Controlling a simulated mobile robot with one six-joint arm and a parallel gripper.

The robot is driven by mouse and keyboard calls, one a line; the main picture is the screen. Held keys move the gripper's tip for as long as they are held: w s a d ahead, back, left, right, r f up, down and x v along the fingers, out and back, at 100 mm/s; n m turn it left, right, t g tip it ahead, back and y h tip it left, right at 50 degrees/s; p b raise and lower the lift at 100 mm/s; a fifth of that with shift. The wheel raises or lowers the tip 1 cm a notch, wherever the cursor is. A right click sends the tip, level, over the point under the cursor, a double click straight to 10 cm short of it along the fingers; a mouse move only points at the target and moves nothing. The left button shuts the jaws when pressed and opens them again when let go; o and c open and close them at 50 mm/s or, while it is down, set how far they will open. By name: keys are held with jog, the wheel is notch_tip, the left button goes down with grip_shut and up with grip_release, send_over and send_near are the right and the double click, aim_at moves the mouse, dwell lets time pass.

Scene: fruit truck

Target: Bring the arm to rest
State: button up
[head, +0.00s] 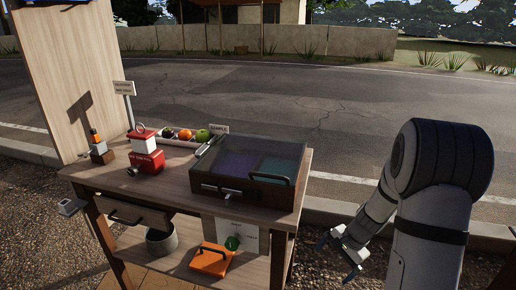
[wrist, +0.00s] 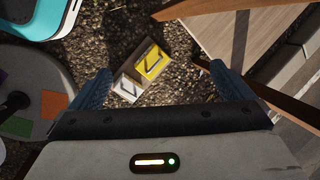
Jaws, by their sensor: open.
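My arm (head: 436,190) reaches down on the right side of the head view, beside the wooden stand. My gripper (head: 337,260) hangs low over the gravel, to the right of the stand and apart from it. In the wrist view my gripper (wrist: 159,69) shows two blue fingers spread wide, with nothing between them. It is open and empty, pointing down toward the ground.
The wooden stand (head: 150,195) holds a glass-topped case (head: 250,160), a red-and-white box (head: 146,155) and a fruit tray. Its lower shelf holds a grey pot (head: 161,242) and an orange object (head: 211,261). A yellow box (wrist: 152,62) and a white box (wrist: 127,87) lie below my gripper.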

jog(key=s+a+r+n+h+p, duration=0.1)
jog(key=s+r+p, duration=0.4)
jog(key=r, duration=0.7)
jog(key=s+a+r+n+t+h+p, duration=0.1)
jog(key=s+a+r+n+p, duration=0.3)
jog(key=s+r, duration=0.4)
jog(key=s+a+r+n+h+p, duration=0.1)
jog(key=s+r+n+p, duration=0.5)
jog(key=r, duration=1)
jog(key=shift+s+a+r+h+p, duration=0.3)
jog(key=shift+s+a+p, duration=0.15)
jog(key=shift+a, duration=0.4)
